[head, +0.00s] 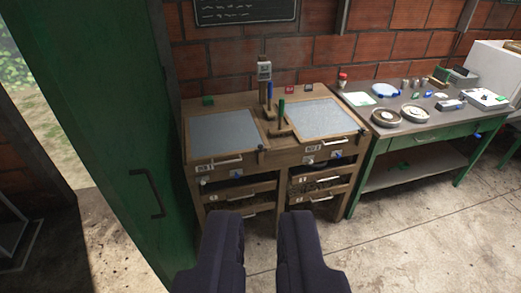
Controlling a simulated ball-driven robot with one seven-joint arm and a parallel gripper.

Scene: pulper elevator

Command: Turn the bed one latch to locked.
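A wooden bench holds two grey screened beds. The left bed (224,133) has a small white tag (203,168) whose lettering is too small to read surely; I take it as bed one. A light bar handle (229,160) runs along its front. Below are a pale knob (204,181) and a small blue piece (236,174). A dark knob (262,147) sits at its front right corner. I cannot tell which of these is the latch, nor its setting. My gripper (260,222) is open and empty, its two dark fingers apart in front of the bench, touching nothing.
The right bed (318,117) has similar fittings. Wooden drawers (318,183) sit below. A green door (115,140) with a dark handle stands close on the left. A green table (430,140) with dishes stands right. Concrete floor (390,240) is clear at the lower right.

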